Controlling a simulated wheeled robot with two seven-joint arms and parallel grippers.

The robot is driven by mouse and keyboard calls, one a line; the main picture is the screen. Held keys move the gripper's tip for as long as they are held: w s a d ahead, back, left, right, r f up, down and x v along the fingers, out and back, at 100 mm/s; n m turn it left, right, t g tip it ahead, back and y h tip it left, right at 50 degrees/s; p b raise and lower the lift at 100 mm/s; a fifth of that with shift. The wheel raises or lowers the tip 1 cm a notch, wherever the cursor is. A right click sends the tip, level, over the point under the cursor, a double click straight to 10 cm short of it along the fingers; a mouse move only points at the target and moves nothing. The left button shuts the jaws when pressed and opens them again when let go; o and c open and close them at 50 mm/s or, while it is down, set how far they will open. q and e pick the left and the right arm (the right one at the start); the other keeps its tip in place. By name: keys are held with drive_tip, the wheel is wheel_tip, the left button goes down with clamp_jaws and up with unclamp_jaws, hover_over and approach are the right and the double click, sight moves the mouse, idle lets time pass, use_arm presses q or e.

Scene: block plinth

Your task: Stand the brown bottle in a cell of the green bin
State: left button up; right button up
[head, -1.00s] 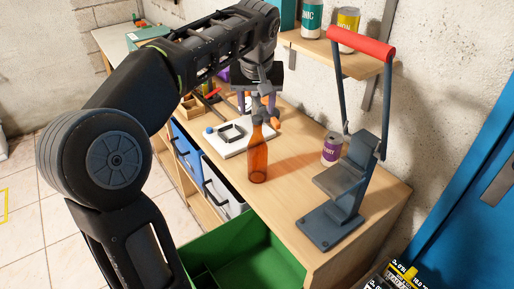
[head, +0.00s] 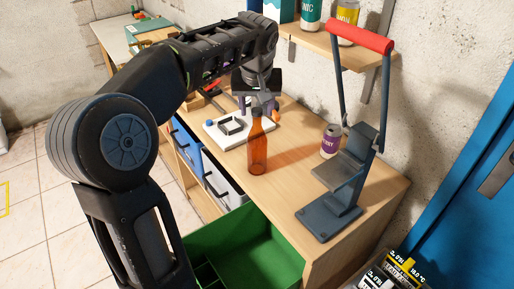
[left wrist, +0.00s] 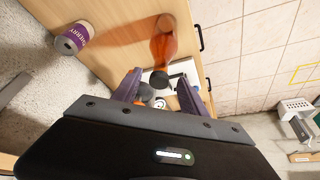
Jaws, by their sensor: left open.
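A dark press with a red handle (head: 360,40) stands right of the bottle. A purple can (head: 331,141) is between them, nearer the wall. A white board (head: 226,138) with a black frame lies behind left. A shelf with cans (head: 311,14) is above.

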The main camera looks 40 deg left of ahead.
sight(257, 111)
use_arm(q)
drive_tip(key=x, duration=0.3)
drive_tip(key=shift+w+f, duration=0.1)
drive_tip(key=shift+f, duration=0.1)
drive_tip(key=shift+c, duration=0.5)
clamp_jaws()
drive_tip(key=shift+r, duration=0.1)
idle(1.0)
